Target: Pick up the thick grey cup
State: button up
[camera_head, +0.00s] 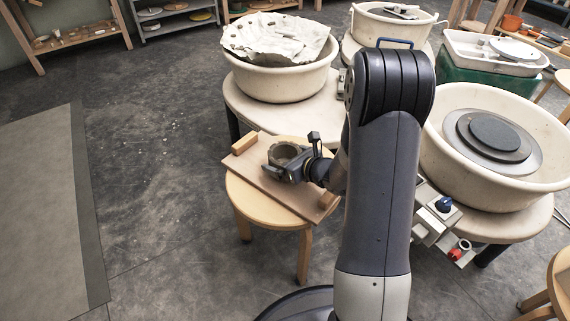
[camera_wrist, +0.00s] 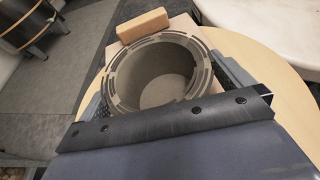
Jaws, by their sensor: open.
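The thick grey cup (camera_head: 284,154) stands upright on a brown board (camera_head: 260,182) on a round wooden stool (camera_head: 247,205). In the wrist view the cup (camera_wrist: 157,75) shows its open mouth, empty inside, with a thick patterned rim. My gripper (camera_head: 283,169) is open at the cup, with one finger on each side of it. In the wrist view its fingers show at the left and right of the cup (camera_wrist: 165,88). I cannot tell whether either finger touches the wall. The cup's near lower side is hidden by the gripper.
Wooden blocks lie at the board's ends, one behind the cup (camera_wrist: 143,25). A wheel basin with a cloth (camera_head: 280,75) stands behind the stool, and another wheel basin (camera_head: 500,145) stands to the right. The floor left of the stool is clear.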

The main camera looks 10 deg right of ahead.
jog(key=c, duration=1)
jog(key=shift+c, duration=0.4)
jog(key=shift+r, duration=0.1)
